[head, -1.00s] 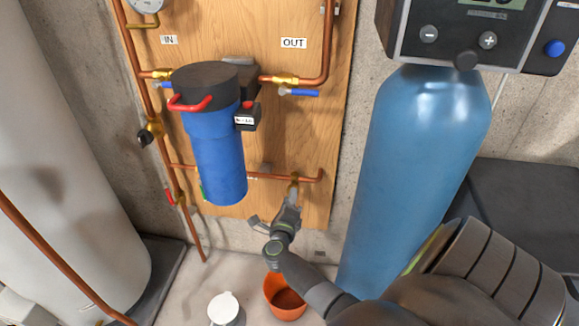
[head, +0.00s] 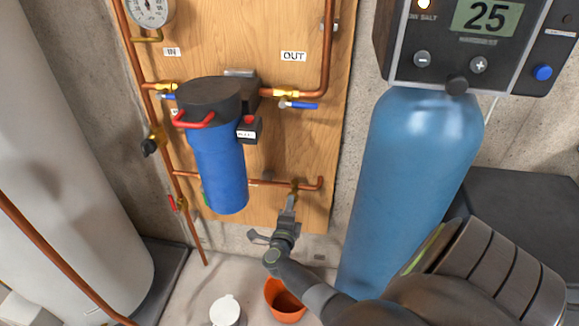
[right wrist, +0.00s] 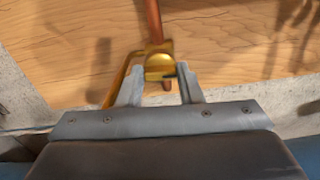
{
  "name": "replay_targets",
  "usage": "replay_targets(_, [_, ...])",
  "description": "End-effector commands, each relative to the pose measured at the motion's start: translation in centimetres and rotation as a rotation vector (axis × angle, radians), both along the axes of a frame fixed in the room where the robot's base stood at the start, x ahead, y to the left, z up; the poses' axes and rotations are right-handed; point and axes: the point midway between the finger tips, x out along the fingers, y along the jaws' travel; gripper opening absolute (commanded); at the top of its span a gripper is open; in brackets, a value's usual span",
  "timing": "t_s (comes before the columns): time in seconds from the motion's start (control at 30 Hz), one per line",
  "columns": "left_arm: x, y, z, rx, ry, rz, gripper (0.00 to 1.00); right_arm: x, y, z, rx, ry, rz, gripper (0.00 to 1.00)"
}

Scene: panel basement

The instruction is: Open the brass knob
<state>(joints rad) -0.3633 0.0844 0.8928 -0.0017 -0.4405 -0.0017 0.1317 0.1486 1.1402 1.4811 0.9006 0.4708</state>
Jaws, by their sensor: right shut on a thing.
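The brass knob (right wrist: 158,67) sits at the end of a copper pipe, between the two fingers of my right gripper (right wrist: 161,72) in the right wrist view. The fingers are closed on its sides. In the head view my right gripper (head: 291,203) is at the lower copper pipe, near the bottom of the wooden panel, and largely hides the knob. A bent brass tube (right wrist: 119,78) runs down just left of the knob in the right wrist view. My left gripper is not in view.
A blue filter housing (head: 217,165) hangs left of my gripper. A large blue tank (head: 410,170) stands close on the right. An orange bucket (head: 285,308) and a white container (head: 226,309) stand on the floor below. The wooden panel (head: 270,140) is behind.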

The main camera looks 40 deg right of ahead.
Motion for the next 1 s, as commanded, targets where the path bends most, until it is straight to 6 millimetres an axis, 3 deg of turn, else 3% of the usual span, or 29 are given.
replay_targets(0.27, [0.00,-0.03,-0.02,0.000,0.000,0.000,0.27,0.06,0.06,0.00,0.000,0.000,0.001,0.10])
replay_targets(0.3, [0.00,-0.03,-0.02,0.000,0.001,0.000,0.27,0.06,0.06,0.00,0.001,-0.001,0.001,0.34])
replay_targets(0.47, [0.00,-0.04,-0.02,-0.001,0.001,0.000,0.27,0.04,0.05,0.01,0.001,-0.001,0.001,0.55])
replay_targets(1.0, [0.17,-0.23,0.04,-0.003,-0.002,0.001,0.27,0.06,0.86,-0.12,0.004,0.002,0.003,0.55])
